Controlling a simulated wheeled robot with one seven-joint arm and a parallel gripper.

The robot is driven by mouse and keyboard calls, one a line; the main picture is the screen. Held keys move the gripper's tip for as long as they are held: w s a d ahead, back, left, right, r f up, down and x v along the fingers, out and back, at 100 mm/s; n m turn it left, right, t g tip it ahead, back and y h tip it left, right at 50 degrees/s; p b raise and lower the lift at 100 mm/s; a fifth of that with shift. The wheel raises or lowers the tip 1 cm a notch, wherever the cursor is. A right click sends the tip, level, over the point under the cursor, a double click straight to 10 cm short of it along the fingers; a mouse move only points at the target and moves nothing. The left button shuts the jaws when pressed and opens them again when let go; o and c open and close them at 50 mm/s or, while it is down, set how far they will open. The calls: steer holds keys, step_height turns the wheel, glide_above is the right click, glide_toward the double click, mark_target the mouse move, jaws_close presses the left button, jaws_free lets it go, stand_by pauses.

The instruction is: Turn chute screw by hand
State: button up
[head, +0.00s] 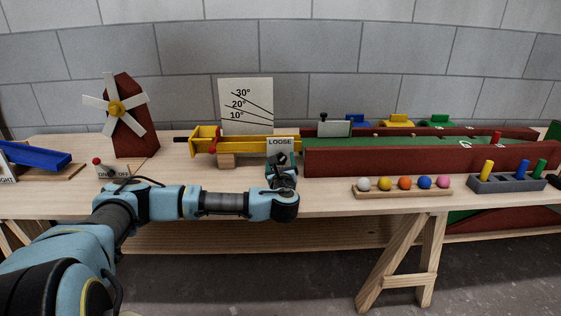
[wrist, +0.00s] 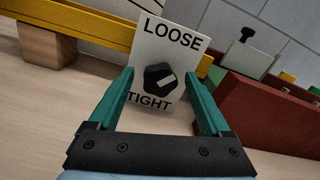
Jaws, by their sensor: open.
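The chute screw is a black knob (wrist: 160,82) with a pale mark across its face, on a white plate (wrist: 168,40) reading LOOSE above and TIGHT below. In the wrist view the knob lies between the two green fingers of my gripper (wrist: 160,88), with gaps on both sides. The gripper is open and does not visibly touch the knob. In the head view the plate (head: 280,143) stands in front of the yellow chute (head: 252,143), and my gripper (head: 281,161) is in front of it, hiding most of the knob.
A wooden block (head: 227,160) is under the chute. A dark red box (head: 400,157) stands close right of the plate. A rack of coloured balls (head: 402,193) and a grey peg holder (head: 505,184) are at right. A windmill (head: 128,120) and a switch box (head: 112,172) are at left.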

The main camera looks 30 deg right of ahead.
steer(key=shift+c, duration=0.4)
jaws_close()
